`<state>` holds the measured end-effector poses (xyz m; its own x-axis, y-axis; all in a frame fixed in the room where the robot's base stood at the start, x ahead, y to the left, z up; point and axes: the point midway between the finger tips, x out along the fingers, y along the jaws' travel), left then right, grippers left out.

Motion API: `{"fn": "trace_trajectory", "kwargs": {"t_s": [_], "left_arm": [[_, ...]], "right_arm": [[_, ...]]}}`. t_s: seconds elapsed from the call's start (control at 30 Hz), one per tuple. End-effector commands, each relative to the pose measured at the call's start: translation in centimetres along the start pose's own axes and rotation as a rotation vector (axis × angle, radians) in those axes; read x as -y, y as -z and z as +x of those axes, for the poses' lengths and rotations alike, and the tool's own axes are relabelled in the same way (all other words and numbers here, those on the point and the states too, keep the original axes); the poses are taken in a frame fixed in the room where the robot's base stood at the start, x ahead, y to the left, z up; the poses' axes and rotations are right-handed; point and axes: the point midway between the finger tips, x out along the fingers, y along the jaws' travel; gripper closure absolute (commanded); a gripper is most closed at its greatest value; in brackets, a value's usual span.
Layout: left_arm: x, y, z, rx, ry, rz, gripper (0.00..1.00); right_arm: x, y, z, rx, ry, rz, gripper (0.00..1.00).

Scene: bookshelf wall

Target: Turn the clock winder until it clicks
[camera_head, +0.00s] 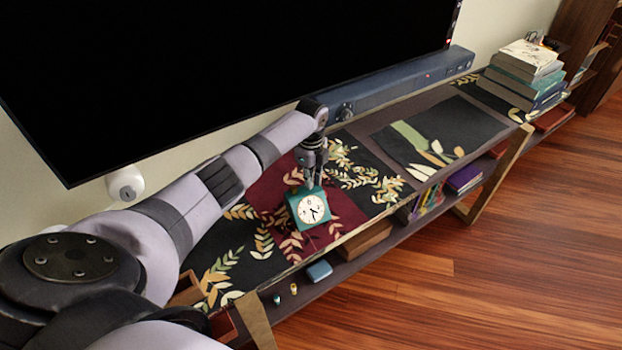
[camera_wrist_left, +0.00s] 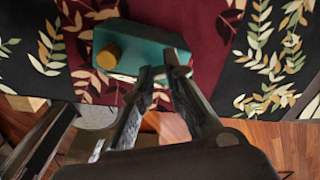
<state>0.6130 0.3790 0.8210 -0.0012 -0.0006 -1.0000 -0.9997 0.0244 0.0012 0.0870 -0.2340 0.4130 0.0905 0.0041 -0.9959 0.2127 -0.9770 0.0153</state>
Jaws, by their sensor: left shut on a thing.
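The clock is a small teal box with a round white dial and dark hands (camera_head: 311,209). It stands upright on the cloth-covered shelf top. In the left wrist view its teal casing (camera_wrist_left: 135,52) shows from above, with a round gold knob (camera_wrist_left: 109,55) on its left part. My left gripper (camera_head: 316,184) points down at the top of the clock and is shut on it. In the left wrist view its fingertips (camera_wrist_left: 164,72) are close together at the casing's right part, beside the gold knob and apart from it. What lies between the tips is hidden. My right gripper is not in view.
A large black screen (camera_head: 220,75) and a blue soundbar (camera_head: 400,83) stand behind the clock. Stacked books (camera_head: 525,75) are at the far right. A small blue box (camera_head: 319,270) is on the lower shelf. Open wooden floor (camera_head: 440,280) lies in front.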

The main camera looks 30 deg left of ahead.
Motion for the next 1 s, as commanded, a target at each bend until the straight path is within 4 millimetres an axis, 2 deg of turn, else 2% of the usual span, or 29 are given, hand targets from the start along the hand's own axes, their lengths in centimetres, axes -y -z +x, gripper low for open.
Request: {"fn": "trace_trajectory", "kwargs": {"t_s": [0.47,0.5,1.0], "left_arm": [[0.17,0.03,-0.23,-0.001,0.005,0.000,1.00],[0.17,0.03,-0.23,-0.001,0.005,0.000,0.87],[0.17,0.01,-0.20,-0.001,0.005,0.000,0.55]], "right_arm": [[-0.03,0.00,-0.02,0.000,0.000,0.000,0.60],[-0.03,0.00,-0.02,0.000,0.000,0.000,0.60],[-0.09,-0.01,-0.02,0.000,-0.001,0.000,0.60]]}}
